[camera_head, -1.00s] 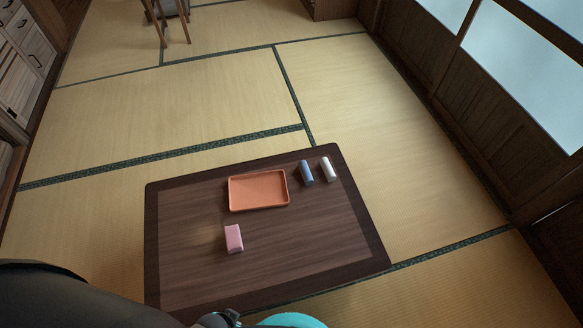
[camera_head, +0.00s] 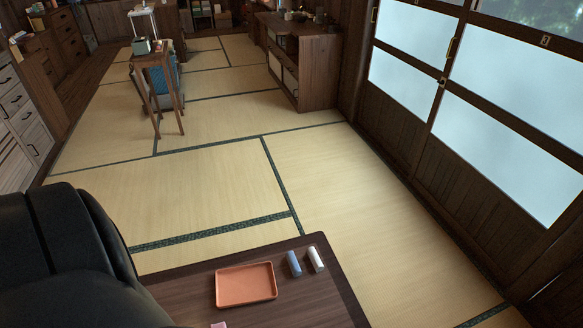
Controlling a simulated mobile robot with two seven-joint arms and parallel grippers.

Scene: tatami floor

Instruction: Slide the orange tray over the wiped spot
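The orange tray (camera_head: 246,285) lies flat and empty on the dark wooden low table (camera_head: 193,283), near its far edge. Only the top edge of a pink block (camera_head: 218,325) shows at the bottom of the picture, nearer to me than the tray. The wiped spot cannot be made out in this view. My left arm's dark bulk fills the lower left and covers the table's left part. Neither gripper is in view.
A blue cylinder (camera_head: 293,263) and a white cylinder (camera_head: 316,259) lie side by side right of the tray. Tatami floor around the table is clear. A wooden stool (camera_head: 158,85), a cabinet (camera_head: 300,60) and drawers (camera_head: 22,125) stand farther off.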

